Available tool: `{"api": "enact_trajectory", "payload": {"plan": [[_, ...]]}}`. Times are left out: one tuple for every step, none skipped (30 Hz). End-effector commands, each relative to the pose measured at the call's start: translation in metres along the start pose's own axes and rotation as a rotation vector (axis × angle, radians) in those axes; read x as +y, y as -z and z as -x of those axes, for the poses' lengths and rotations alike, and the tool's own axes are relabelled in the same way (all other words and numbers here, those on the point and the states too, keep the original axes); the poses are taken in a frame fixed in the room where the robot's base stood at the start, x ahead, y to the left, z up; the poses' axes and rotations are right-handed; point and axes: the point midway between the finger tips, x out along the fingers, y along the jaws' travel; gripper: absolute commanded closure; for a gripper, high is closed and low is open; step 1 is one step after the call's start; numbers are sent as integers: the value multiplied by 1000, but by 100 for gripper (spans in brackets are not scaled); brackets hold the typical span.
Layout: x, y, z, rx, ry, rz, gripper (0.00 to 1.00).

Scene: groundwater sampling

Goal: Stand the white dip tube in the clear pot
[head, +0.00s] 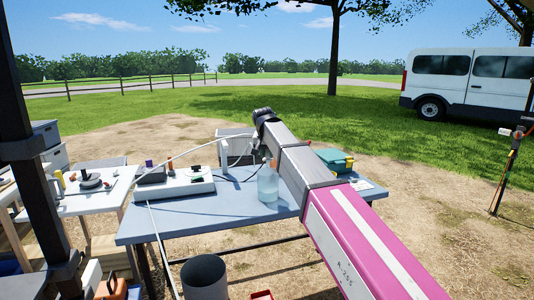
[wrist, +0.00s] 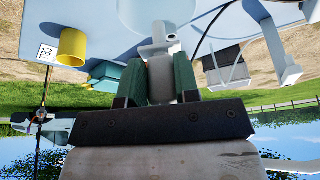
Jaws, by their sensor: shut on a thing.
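In the wrist view my gripper (wrist: 156,78) has its two green-padded fingers closed on a pale white-grey piece, which I take to be the white dip tube (wrist: 159,48). Its narrow end points toward the table, in front of a pale round form (wrist: 155,12) at the top edge. In the head view the clear pot (head: 267,187) stands upright on the grey-blue table, close under my arm's far end. My fingers and the held piece are mostly hidden there, so I cannot tell whether the tube is inside the pot or above it.
A white box (head: 174,185) with instruments and a thin white upright (head: 224,155) stand left of the pot. A teal case (head: 334,160) is at the right; a yellow cup (wrist: 72,47) shows in the wrist view. A grey bin (head: 204,278) stands before the table. The table front (head: 215,212) is clear.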

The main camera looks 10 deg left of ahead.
Motion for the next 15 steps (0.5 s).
{"api": "enact_trajectory", "payload": {"plan": [[0,-1,-2,0,0,0,94],[0,-1,-3,0,0,0,94],[0,-2,-4,0,0,0,94],[0,-2,-5,0,0,0,94],[0,-3,-6,0,0,0,94],[0,-3,-7,0,0,0,94],[0,-4,-8,0,0,0,94],[0,-4,-9,0,0,0,94],[0,-4,-10,0,0,0,94],[0,-5,-11,0,0,0,94],[0,-5,-12,0,0,0,94],[0,-6,-13,0,0,0,94],[0,-6,-14,0,0,0,94],[0,-6,-15,0,0,0,94],[0,-7,-16,0,0,0,94]]}}
